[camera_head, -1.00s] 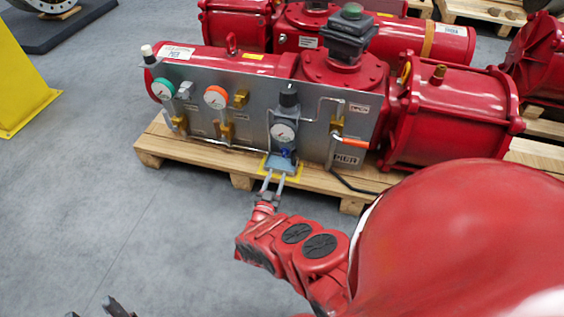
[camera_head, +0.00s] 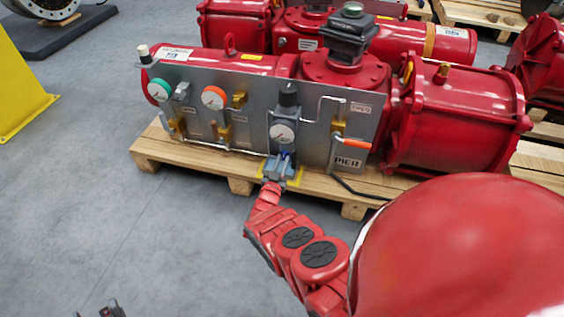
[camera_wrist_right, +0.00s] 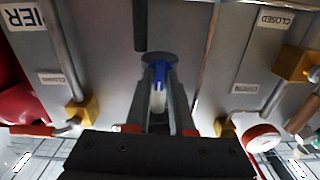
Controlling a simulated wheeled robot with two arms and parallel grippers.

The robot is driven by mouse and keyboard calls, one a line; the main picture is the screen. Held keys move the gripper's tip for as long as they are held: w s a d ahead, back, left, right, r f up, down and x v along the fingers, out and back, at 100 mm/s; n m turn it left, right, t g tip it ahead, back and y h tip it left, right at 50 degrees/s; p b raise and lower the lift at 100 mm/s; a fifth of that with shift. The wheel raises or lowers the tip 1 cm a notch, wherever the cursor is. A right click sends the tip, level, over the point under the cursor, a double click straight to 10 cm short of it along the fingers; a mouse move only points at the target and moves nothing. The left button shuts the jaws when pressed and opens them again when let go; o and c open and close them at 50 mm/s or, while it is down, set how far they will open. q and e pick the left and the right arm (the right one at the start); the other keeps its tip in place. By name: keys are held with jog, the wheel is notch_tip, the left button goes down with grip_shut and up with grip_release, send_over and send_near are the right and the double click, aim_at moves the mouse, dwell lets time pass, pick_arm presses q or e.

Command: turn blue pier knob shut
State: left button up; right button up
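The small blue knob (camera_head: 284,153) is low on the grey pier panel (camera_head: 235,105), under a white-faced gauge. In the right wrist view the knob (camera_wrist_right: 159,72) lies between the fingertips of my right gripper (camera_wrist_right: 160,88). Its fingers stand on either side of the knob, very close or touching; I cannot tell whether they grip it. In the head view my right gripper (camera_head: 279,170) reaches up to the panel's lower edge and partly hides the knob. Only a dark bit of my left gripper (camera_head: 103,311) shows at the bottom edge, far from the panel.
The panel also carries a green-rimmed gauge (camera_head: 159,90), an orange-rimmed gauge (camera_head: 214,97) and an orange lever (camera_head: 352,143). Red actuator cylinders (camera_head: 455,115) stand behind and beside it on a wooden pallet (camera_head: 200,165). The grey floor at the left is open.

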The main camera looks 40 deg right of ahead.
grip_shut()
